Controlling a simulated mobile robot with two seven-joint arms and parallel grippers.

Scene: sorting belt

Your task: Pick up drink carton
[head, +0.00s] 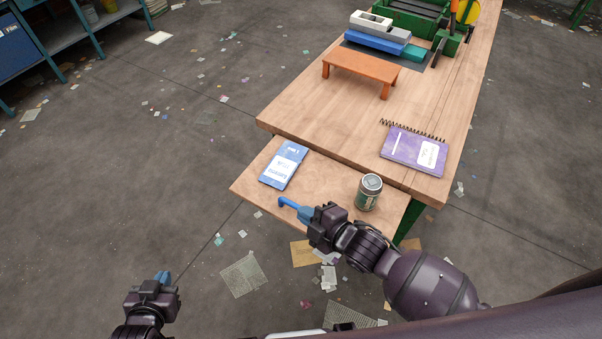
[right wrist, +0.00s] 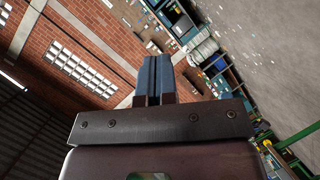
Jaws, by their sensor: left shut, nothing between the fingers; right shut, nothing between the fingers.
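My left gripper (head: 163,277) is shut and empty, over the floor at lower left.
A metal can (head: 369,192) stands on the board to the right of my right gripper. A purple notebook (head: 414,149) lies on the wooden table (head: 300,108). A small orange stand (head: 361,67) is behind it. Paper scraps litter the floor.

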